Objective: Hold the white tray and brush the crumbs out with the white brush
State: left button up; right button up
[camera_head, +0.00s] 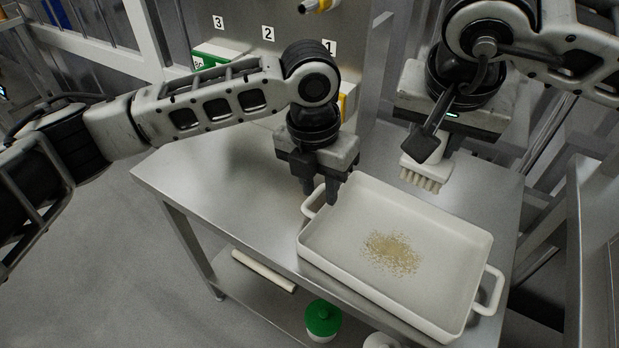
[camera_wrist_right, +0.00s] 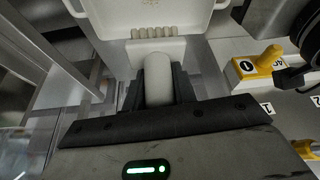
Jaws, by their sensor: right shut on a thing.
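The white tray (camera_head: 440,232) is a rectangular dish with a loop handle at each end, standing on the metal table. A patch of tan crumbs (camera_head: 392,253) lies on its floor near the middle. My left gripper (camera_head: 320,190) points down at the tray's back left corner, by the left handle (camera_head: 313,208). Its fingers are apart; I cannot tell whether they touch the tray. My right gripper (camera_head: 428,145) is shut on the white brush (camera_head: 426,176), bristles down, above the tray's back edge. The right wrist view shows the brush (camera_wrist_right: 150,50) between the fingers (camera_wrist_right: 158,85), with the tray (camera_wrist_right: 150,12) beyond.
The metal table (camera_head: 215,175) is clear to the left of the tray. A green and white box (camera_head: 210,55) and numbered labels are at the back. A yellow-topped item (camera_wrist_right: 258,65) shows in the wrist view. A green-lidded container (camera_head: 322,318) stands on the lower shelf.

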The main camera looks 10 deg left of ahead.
aim_at(310, 223)
pick_arm(q)
jog(key=shift+m+y, duration=0.4)
jog(key=shift+y, duration=0.1)
jog(key=f, duration=0.3)
jog(key=a+f, duration=0.1)
jog(key=f, duration=0.7)
jog(key=shift+a+f, duration=0.25)
jog(key=shift+a, duration=0.05)
jog(key=shift+w, duration=0.1)
grip_shut()
